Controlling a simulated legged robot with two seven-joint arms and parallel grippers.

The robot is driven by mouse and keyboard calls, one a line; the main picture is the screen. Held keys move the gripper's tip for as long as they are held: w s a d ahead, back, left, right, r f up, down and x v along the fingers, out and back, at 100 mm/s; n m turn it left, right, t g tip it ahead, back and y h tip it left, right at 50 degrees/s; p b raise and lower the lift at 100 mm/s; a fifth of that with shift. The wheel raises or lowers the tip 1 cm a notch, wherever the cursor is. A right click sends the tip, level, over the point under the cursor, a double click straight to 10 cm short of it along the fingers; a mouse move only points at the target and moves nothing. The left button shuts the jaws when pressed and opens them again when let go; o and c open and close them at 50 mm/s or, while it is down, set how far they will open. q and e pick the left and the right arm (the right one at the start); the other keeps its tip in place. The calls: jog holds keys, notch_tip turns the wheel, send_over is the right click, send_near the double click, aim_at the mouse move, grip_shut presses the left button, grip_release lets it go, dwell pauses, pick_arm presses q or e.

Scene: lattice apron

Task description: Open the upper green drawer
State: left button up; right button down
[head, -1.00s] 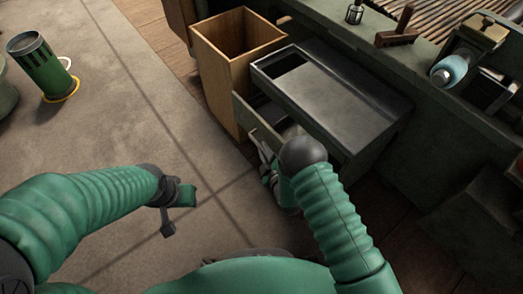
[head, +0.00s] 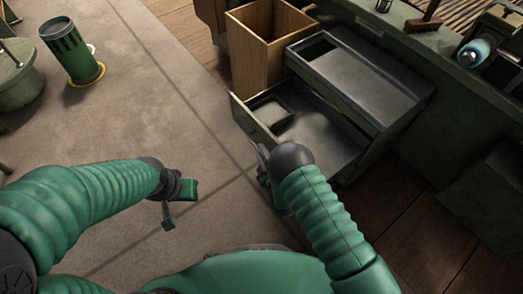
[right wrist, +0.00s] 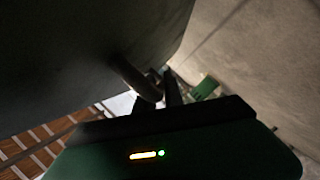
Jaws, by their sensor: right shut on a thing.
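Two dark green-grey drawers stand out from the bench, one above the other. The upper one (head: 372,78) is a shallow tray with a dark compartment at its left end. The lower one (head: 318,135) sticks out further towards me and has a small box-like compartment inside. My right gripper (head: 262,158) is at the lower drawer's front panel (head: 256,124). In the right wrist view its fingers (right wrist: 160,88) are shut on a curved bar handle (right wrist: 135,80). The handle is hidden in the head view. My left gripper (head: 178,205) hangs over the floor, apart from the drawers; its jaw opening is unclear.
A tall open wooden bin (head: 258,50) stands close beside the drawers. A green cylinder with a yellow ring at its base (head: 68,48) stands on the floor at the upper left. The bench top (head: 400,30) holds tools. The grey floor (head: 165,95) between is clear.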

jog(key=shift+s+f, duration=0.15)
jog(key=shift+f, duration=0.05)
jog(key=c, duration=1.6)
grip_release()
jog(key=shift+o, duration=0.7)
jog(key=shift+r, duration=0.1)
jog(key=p+v, duration=0.9)
jog(key=v, duration=0.7)
jog(key=shift+s+d+r, duration=0.15)
jog(key=shift+s+r, duration=0.05)
jog(key=shift+s, duration=0.05)
